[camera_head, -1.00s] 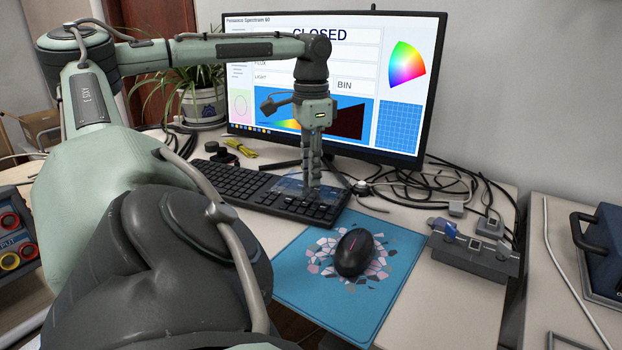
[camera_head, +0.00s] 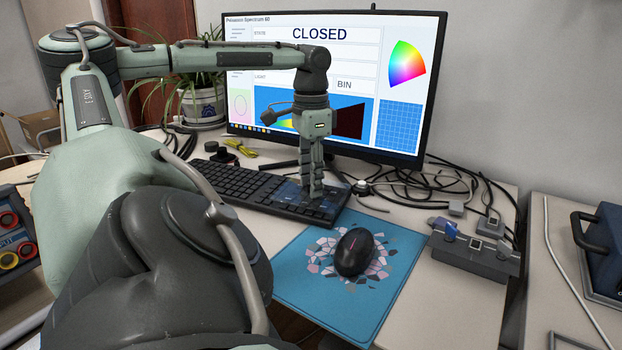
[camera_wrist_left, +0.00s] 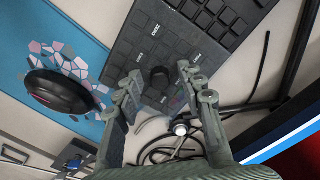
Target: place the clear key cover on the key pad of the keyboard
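The black keyboard (camera_head: 245,184) lies on the desk in front of the monitor. The clear key cover (camera_head: 291,191) shows faintly as a see-through sheet low over the key pad at the keyboard's right end; whether it lies flat and lined up is hard to tell. My left gripper (camera_head: 314,193) points down above the key pad. In the left wrist view my left gripper (camera_wrist_left: 160,78) has its fingers spread, with a dark round knob (camera_wrist_left: 160,77) between them and gaps on both sides. The knob seems to belong to the cover. My right gripper is not in view.
A blue mat (camera_head: 305,275) with a black mouse (camera_head: 353,252) lies in front of the keyboard. The monitor (camera_head: 405,75) stands close behind my left gripper. Cables (camera_head: 440,185) and a grey switch box (camera_head: 475,258) are to the right.

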